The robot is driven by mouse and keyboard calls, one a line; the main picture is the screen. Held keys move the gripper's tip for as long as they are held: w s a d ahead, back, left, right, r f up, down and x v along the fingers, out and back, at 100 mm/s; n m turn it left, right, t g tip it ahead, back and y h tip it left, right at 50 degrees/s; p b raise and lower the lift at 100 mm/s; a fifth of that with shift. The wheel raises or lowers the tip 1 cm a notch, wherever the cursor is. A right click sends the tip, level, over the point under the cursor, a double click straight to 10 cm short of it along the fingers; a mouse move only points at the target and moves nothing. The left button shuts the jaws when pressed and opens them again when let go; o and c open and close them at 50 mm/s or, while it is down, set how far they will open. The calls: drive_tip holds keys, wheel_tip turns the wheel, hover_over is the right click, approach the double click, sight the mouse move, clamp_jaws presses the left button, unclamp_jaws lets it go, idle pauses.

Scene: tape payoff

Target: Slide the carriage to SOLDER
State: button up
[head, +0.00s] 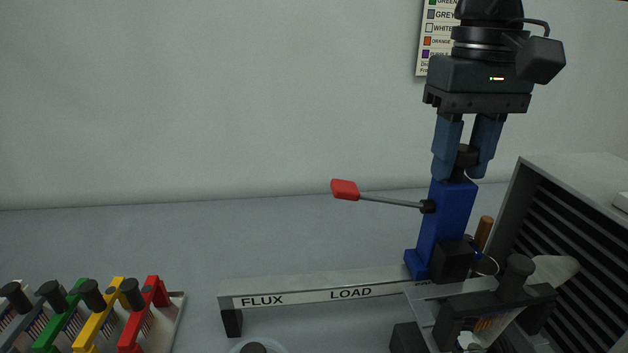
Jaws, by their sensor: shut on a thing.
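The carriage is an upright blue block (447,212) on a pale rail (305,282), to the right of the word LOAD. A thin grey lever with a red tip (345,190) sticks out from its left side. The rail's front reads FLUX at the left and LOAD in the middle. No SOLDER label can be read; the rail's right part is hidden behind dark equipment. My gripper (462,165) points down above the carriage, its two blue fingers shut on the dark knob (467,155) at the carriage's top.
A dark fixture with a black knob (517,275) stands in front of the rail's right part. A grey louvred box (590,240) is at the right. Coloured clips (95,315) sit in a row at lower left. A colour chart (437,40) hangs on the wall.

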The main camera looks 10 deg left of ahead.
drive_tip(key=o, duration=0.9)
drive_tip(key=shift+r+p, duration=2.35)
drive_tip(key=shift+r, duration=1.2)
drive_tip(key=shift+s+f, duration=0.1)
